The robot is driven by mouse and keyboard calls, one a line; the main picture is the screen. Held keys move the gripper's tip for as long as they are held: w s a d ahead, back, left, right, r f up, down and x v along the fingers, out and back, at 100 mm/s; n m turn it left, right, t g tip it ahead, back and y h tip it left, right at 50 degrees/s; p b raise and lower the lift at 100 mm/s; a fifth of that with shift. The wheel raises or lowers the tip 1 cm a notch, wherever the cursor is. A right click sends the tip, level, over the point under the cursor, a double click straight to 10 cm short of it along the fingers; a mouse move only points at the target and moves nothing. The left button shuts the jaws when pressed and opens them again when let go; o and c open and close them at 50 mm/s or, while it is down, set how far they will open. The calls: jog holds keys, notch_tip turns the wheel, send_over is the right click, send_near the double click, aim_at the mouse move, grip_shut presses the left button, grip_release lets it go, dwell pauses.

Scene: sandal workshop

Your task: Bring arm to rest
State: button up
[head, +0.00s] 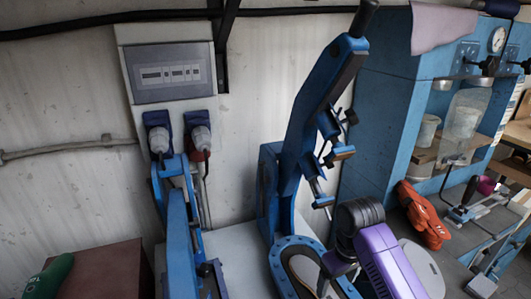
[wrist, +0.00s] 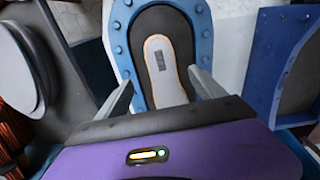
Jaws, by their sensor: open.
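My gripper (wrist: 160,77) shows in the wrist view with its two grey fingers apart and nothing between them. Past the fingers, a pale sandal sole (wrist: 160,58) with an orange edge lies in a blue, bolted, horseshoe-shaped frame (wrist: 121,28). In the head view my purple and black arm (head: 388,258) is at the lower right of centre, beside the same blue frame (head: 282,262) and sole (head: 303,268). The frame belongs to a tall blue press (head: 312,110). The fingertips are not clear in the head view.
A blue cabinet (head: 380,110) with a gauge and shelves stands at the right. A grey electrical box (head: 168,72) is on the wall. A green bottle (head: 48,277) lies on a brown box (head: 105,272) at lower left.

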jog(key=w+a+r+t+y, duration=0.1)
jog(key=w+a+r+t, duration=0.1)
jog(key=w+t, duration=0.15)
jog(key=w+a+r+t, duration=0.2)
jog(key=w+r+t, duration=0.1)
jog(key=w, duration=0.2)
jog(key=s+a+m+t+y, duration=0.2)
jog(key=s+a+m+t, duration=0.1)
jog(key=a+t, duration=0.15)
jog(key=s+d+t+h, duration=0.1)
jog(key=s+d, duration=0.1)
jog(key=s, duration=1.3)
jog(key=s+d+r+t+h+b, duration=0.1)
jog(key=s+d, duration=0.2)
jog(key=s, duration=1.3)
jog(key=s+d+r+m+t+h+b, duration=0.1)
jog(key=s+d, duration=0.1)
jog(key=s, duration=1.4)
jog(key=shift+s+d, duration=0.15)
jog(key=shift+s, duration=0.1)
